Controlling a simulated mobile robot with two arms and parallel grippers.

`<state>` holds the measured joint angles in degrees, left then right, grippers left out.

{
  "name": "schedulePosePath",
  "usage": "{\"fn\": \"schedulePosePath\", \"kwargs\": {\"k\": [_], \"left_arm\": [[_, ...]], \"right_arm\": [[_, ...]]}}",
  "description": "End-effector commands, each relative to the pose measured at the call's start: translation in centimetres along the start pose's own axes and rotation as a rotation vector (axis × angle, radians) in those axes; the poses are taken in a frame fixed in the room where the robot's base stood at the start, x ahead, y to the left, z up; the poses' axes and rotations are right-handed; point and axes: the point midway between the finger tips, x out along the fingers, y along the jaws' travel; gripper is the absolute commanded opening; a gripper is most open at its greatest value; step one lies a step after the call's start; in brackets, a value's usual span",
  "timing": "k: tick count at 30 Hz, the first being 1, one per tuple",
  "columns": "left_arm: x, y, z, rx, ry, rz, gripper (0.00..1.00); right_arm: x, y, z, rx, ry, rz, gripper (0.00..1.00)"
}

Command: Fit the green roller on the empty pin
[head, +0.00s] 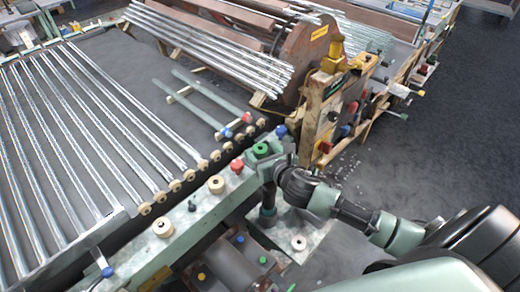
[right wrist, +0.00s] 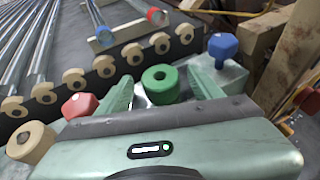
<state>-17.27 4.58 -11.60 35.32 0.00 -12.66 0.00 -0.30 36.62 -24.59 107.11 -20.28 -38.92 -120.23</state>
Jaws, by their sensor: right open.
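The green roller (head: 261,150) is a short ring with a dark centre hole, at the far end of the pale green rail (head: 135,252). In the right wrist view the green roller (right wrist: 160,86) lies between the fingers of my right gripper (right wrist: 163,76). The fingers are open, with a gap visible on each side of the roller. In the head view my right gripper (head: 272,163) is right beside the roller. A small dark bare pin (head: 192,206) stands on the rail between two beige rollers. My left gripper is not in view.
A red roller (head: 237,166) and a blue one (head: 281,131) flank the green one. Beige rollers (head: 216,184) and (head: 163,228) sit nearer on the rail. Glass tubes (head: 95,130) lie to the left. A wooden panel (head: 325,110) stands behind on the right.

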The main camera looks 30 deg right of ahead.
Motion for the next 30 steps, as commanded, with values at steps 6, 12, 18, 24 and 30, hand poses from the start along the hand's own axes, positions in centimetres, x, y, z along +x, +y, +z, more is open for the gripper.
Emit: {"fn": "schedulePosePath", "kwargs": {"k": [6, 12, 18, 24, 30], "left_arm": [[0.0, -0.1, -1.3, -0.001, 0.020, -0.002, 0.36], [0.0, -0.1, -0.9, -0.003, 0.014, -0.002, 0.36], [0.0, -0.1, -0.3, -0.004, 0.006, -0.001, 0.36], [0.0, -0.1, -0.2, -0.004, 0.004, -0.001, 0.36], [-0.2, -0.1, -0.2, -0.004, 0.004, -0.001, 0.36]], "right_arm": [[0.2, 0.0, 0.0, 0.000, 0.000, 0.000, 0.66], [0.2, 0.0, 0.0, 0.000, 0.001, 0.000, 0.21], [0.2, 0.0, 0.0, 0.000, 0.000, 0.000, 0.00], [0.1, 0.0, 0.3, 0.000, -0.001, 0.000, 0.00], [-0.6, -0.1, 2.1, -0.002, -0.005, 0.000, 0.00]]}}
